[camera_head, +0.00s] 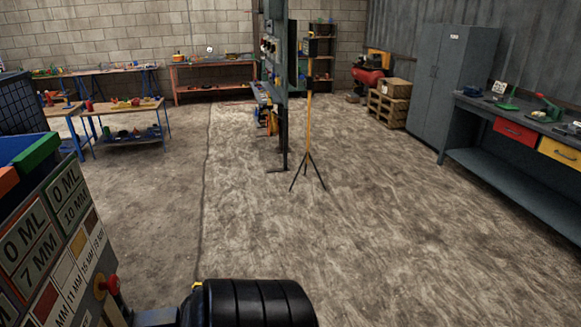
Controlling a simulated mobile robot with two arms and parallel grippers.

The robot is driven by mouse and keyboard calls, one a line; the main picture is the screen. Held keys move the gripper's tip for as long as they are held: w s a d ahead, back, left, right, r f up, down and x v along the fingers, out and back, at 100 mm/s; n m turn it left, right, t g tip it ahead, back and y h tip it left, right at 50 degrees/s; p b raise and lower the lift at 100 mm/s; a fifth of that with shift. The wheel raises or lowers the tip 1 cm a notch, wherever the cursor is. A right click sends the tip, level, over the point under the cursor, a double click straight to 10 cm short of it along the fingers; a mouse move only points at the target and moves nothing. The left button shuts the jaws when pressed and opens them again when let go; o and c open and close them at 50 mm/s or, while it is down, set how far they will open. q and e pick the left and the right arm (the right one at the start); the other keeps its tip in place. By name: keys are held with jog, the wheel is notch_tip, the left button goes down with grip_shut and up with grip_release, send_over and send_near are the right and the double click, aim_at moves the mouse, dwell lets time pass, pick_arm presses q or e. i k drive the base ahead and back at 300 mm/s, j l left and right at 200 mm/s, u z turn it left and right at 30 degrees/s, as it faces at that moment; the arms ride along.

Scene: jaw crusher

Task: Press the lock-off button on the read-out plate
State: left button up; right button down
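A machine at the lower left carries white label plates (63,203) with readings such as "0 ML 10 MM" and "0 ML 7 MM". Below them is a plate (75,265) with coloured squares and the marks "11 MM", "15 MM" and "19 MM". A red round button (110,284) with some yellow at its base sticks out at the right edge of this plate. I cannot tell from its look alone whether it is the lock-off button. The lower part of the machine is cut off by the picture edge. Neither of my grippers is in view.
A black ribbed rounded body (250,303) stands at the bottom centre, right of the button; I cannot tell what it is. A tripod (308,160) stands mid-floor beside a grey upright panel. A workbench (520,170) lines the right. The concrete floor (370,230) between is clear.

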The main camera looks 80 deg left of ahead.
aim_at(113, 285)
jog(key=u, duration=0.45)
jog(key=i+l+u, duration=0.1)
jog(key=u, duration=0.3)
jog(key=l+u, duration=0.15)
jog(key=u, duration=0.3)
jog(key=i+l+u, duration=0.1)
jog(key=u, duration=0.3)
